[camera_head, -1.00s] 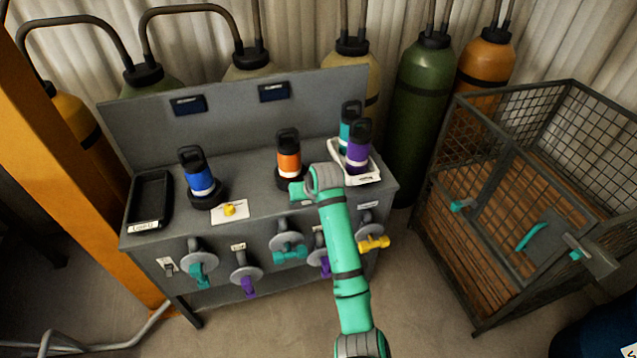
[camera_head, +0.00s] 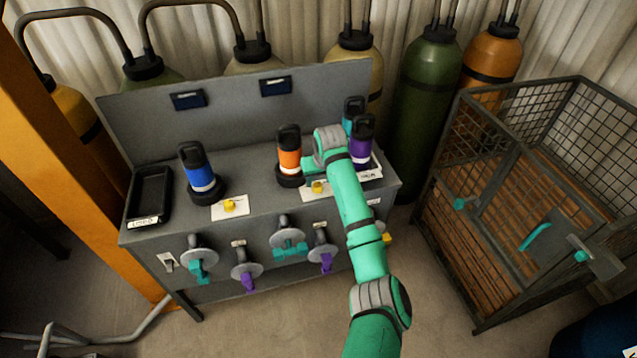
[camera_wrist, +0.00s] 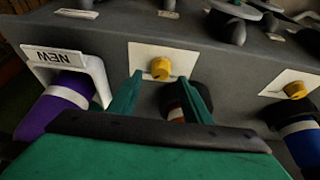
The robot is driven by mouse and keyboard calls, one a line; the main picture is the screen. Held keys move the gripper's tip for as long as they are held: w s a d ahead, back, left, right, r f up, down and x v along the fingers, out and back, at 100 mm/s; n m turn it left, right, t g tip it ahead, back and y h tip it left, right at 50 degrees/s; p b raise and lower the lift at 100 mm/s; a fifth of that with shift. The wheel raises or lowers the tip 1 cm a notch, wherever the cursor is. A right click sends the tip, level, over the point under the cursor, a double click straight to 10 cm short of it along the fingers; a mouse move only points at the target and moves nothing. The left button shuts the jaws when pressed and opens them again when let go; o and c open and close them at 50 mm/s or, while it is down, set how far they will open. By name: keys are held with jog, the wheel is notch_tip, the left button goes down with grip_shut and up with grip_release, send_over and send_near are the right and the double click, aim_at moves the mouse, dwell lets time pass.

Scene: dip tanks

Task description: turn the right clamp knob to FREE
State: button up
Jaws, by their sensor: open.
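The right clamp knob (camera_head: 318,187) is small and yellow, on a white plate on the bench top in front of the orange bottle (camera_head: 289,153). In the wrist view the knob (camera_wrist: 160,68) shows beyond and between my fingertips, with a gap on both sides. My gripper (camera_wrist: 162,82) is open and empty. In the head view my gripper (camera_head: 311,165) is beside the orange bottle, partly hidden by my wrist. The orange bottle stands in a dark round holder, and part of it shows between my fingers. Lettering on the knob's plate is not legible.
Another yellow knob (camera_head: 229,206) lies left, near the blue bottle (camera_head: 198,170). A purple bottle (camera_head: 361,143) and a teal one (camera_head: 353,113) stand in a white tray on the right. Valve handles (camera_head: 290,246) stick out of the bench front. A mesh cage (camera_head: 480,250) stands right.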

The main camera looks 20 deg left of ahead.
aim_at(317, 185)
jog(key=shift+x, duration=1.5)
jog(key=c, duration=1.1)
